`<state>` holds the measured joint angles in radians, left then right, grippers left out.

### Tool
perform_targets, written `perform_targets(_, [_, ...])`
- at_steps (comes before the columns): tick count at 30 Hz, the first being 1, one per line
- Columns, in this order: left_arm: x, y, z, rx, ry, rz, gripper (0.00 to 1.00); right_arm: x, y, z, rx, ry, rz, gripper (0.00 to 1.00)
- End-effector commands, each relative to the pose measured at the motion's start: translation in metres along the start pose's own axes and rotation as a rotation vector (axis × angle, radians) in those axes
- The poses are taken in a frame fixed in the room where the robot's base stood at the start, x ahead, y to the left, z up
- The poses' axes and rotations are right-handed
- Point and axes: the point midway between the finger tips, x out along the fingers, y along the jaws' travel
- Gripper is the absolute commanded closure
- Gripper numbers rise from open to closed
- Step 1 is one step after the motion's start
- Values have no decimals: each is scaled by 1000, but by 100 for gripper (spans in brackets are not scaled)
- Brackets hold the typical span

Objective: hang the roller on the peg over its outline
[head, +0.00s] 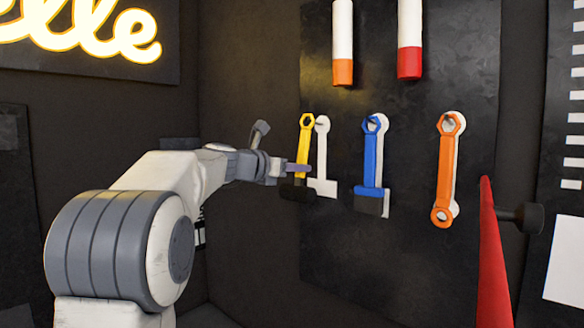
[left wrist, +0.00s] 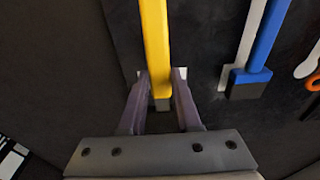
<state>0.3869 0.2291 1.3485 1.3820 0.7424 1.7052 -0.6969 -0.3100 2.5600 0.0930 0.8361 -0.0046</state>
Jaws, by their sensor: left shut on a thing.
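The roller (head: 303,150) has a yellow handle with a ring at the top and a black head at the bottom. My left gripper (head: 302,169) is shut on its lower handle and holds it nearly upright in front of the dark board. The yellow handle (left wrist: 156,50) also shows between the two fingers (left wrist: 160,98) in the left wrist view. Its white outline (head: 322,155) shows just right of the roller, partly covered by it. A small peg shows at the outline's top (head: 322,123). The ring appears left of this peg, apart from it. My right gripper is out of view.
A blue tool (head: 371,155) and an orange wrench (head: 447,170) hang to the right on the dark board (head: 410,255). Two white tubes with orange (head: 343,72) and red (head: 409,62) ends are above. A red upright piece (head: 490,250) stands at the right.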

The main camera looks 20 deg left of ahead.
Motion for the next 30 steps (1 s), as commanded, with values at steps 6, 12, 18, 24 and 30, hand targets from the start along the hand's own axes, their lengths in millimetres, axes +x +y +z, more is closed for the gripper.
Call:
perform_targets(6, [15,-1,0,-1,5,-2,100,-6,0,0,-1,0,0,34])
perform_targets(12, [24,0,-4,-1,4,-2,100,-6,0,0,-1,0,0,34])
perform_targets(18, [28,0,-6,-1,3,-2,100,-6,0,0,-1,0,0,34])
perform_targets(24, [29,0,-7,-1,4,-2,100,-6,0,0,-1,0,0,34])
perform_targets(30, [29,0,-8,-1,5,-2,100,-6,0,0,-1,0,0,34])
